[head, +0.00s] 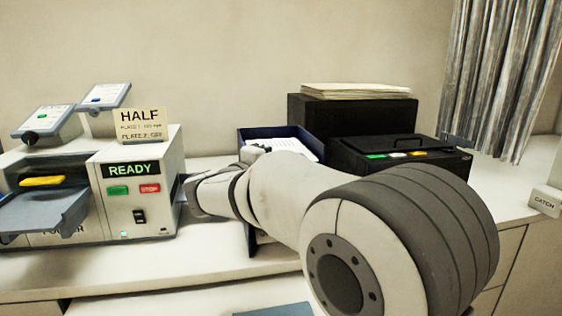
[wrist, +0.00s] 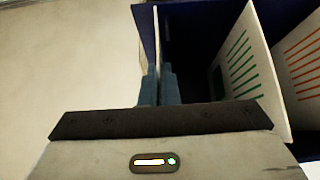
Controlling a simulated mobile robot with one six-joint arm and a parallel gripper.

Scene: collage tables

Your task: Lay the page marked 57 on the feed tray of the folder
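The folder (head: 136,190) stands at the left in the head view, its display reading READY. Its grey-blue feed tray (head: 45,212) juts out at the left, with no page seen on it. A navy box (head: 243,141) holding pages stands behind my arm; it also shows in the wrist view (wrist: 204,20). In the wrist view my gripper (wrist: 159,80) reaches into the box, its fingers close together on either side of a thin white page (wrist: 157,35) seen edge-on. No number can be read on this page. In the head view my arm hides most of the gripper.
In the box, pages with green lines (wrist: 238,55) and red lines (wrist: 300,60) stand right of my fingers. A black machine (head: 400,158) and a paper stack (head: 355,91) are at the right. Counter between folder and box is clear.

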